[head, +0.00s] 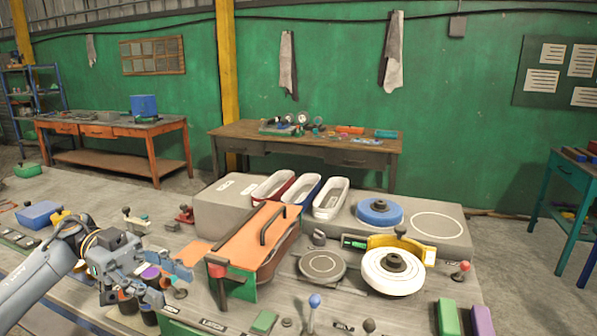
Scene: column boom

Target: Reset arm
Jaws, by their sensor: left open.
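My left gripper (168,282) comes in from the left over the workbench (245,318). Its jaws are open and I see nothing held between them. It is left of an orange-topped box (265,232) with a dark handle and a red-knobbed lever (216,270) on its near side. Small dark cylinders (128,303) with coloured tops are partly hidden behind and below the gripper. A white disc (385,277) with a dark hub sits at the right, beside a yellow curved piece (405,243). I cannot tell which part the reset concerns. My right gripper is out of view.
Levers with a blue ball (314,301) and a red ball (464,266) stand up. A grey round plate (322,265) lies mid-bench. Behind are three trays (331,198), a blue disc (379,217) and an empty marked circle (437,225). Green (447,318) and purple (482,321) blocks are front right.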

